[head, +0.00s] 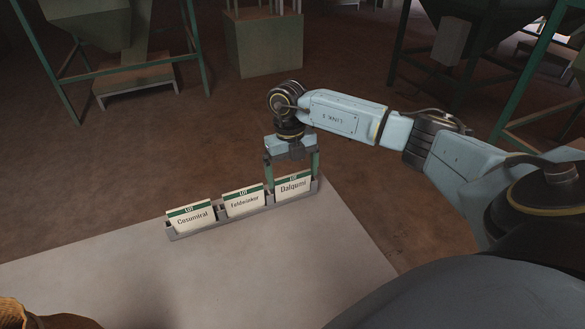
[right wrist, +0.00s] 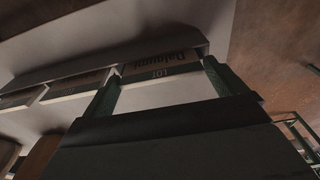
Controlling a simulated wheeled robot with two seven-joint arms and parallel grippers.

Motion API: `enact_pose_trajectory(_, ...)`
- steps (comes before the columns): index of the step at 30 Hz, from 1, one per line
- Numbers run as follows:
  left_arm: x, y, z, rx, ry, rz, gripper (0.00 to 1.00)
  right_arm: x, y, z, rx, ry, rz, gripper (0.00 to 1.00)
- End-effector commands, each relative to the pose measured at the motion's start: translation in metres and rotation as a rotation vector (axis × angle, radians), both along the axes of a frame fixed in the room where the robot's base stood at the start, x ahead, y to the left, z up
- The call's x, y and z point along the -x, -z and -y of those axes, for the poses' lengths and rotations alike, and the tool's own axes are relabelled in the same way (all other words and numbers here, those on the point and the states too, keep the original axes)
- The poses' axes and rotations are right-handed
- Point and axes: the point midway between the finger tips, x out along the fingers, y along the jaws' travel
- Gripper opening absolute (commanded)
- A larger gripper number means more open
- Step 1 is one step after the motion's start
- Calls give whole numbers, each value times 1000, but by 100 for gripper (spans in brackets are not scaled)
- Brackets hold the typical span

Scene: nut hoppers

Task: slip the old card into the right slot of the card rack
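The grey card rack (head: 205,226) stands along the far edge of the pale table. A white card with a green top band reading "Dalqumi" (head: 293,188) stands upright in its right slot; the right wrist view shows it close up (right wrist: 160,69). None of the cards is marked old. My right gripper (head: 293,180) points down over this slot. Its two green fingers (right wrist: 161,75) lie along the card's left and right side edges and appear to touch them. The card's lower edge is hidden behind the rack's front lip. My left gripper is out of view.
The left slot holds a card reading "Cusumiral" (head: 192,218), the middle one a card reading "Feldwinkler" (head: 243,201). The pale table (head: 270,270) is bare in front of the rack. Green-framed hoppers (head: 95,25) stand on the brown floor beyond.

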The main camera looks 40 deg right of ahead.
Motion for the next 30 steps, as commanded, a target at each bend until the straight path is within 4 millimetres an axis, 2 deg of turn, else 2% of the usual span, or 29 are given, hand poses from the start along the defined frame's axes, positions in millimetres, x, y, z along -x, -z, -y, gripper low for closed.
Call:
enact_pose_trajectory(7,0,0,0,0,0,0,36,0,-1,0,0,0,0,100)
enact_pose_trajectory(11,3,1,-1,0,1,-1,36,-2,-10,0,0,0,3,100)
enact_pose_trajectory(14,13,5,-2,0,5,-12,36,-4,-27,1,0,0,3,100)
enact_pose_trajectory(24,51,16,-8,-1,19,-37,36,-12,-102,4,0,1,4,100)
enact_pose_trajectory(30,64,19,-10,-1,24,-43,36,-15,-127,5,-1,1,1,100)
